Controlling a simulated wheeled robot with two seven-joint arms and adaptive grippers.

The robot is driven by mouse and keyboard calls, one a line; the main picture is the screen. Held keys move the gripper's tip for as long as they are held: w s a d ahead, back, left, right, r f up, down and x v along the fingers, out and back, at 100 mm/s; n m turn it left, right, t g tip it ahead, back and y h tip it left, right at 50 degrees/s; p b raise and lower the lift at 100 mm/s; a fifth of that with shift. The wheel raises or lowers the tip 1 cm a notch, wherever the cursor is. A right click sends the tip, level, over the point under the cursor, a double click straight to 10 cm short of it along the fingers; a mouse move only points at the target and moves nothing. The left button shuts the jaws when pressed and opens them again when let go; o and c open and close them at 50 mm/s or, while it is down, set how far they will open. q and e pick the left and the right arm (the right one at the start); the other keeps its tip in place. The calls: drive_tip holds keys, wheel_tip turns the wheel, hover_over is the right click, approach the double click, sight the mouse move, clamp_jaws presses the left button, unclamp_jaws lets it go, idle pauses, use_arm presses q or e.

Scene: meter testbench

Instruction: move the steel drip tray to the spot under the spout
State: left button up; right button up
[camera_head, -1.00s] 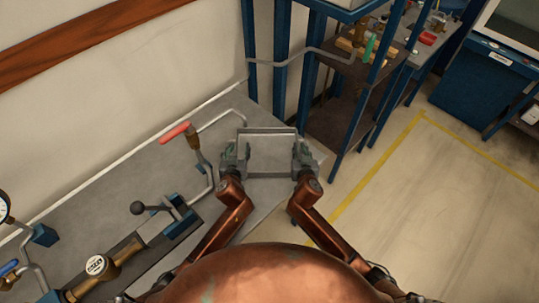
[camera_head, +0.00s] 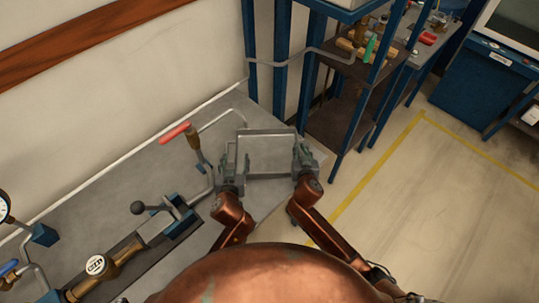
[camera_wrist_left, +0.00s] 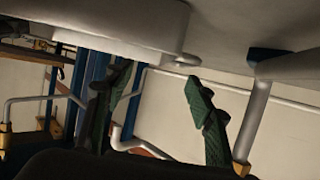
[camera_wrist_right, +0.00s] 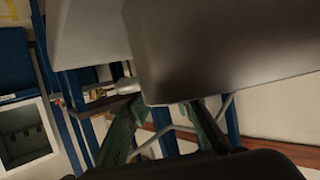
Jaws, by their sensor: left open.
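The steel drip tray (camera_head: 267,132) is a grey, thin-rimmed rectangle near the right end of the bench, between my grippers. My left gripper (camera_head: 231,166) is open at its left side. In the left wrist view its green fingers (camera_wrist_left: 165,88) stand apart with nothing clearly between them. My right gripper (camera_head: 303,158) is at the tray's right side; in the right wrist view, a large grey body (camera_wrist_right: 220,50) covers part of the space by its fingers (camera_wrist_right: 165,112), so its grip is unclear. A bent pipe (camera_head: 222,117) runs behind the red-handled valve (camera_head: 194,145); its outlet is not clear.
The grey bench (camera_head: 110,185) carries a black-knobbed clamp (camera_head: 150,208) and a brass meter (camera_head: 112,268) at the left. A blue-framed shelf (camera_head: 345,100) stands beyond the bench's right end. Open floor (camera_head: 430,220) lies to the right.

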drive_tip(key=shift+o, duration=0.2)
drive_tip(key=shift+f, duration=0.15)
drive_tip(key=o, duration=0.8)
drive_tip(key=shift+c, duration=0.2)
drive_tip(key=v, duration=1.2)
drive_tip(key=shift+s+d, duration=0.1)
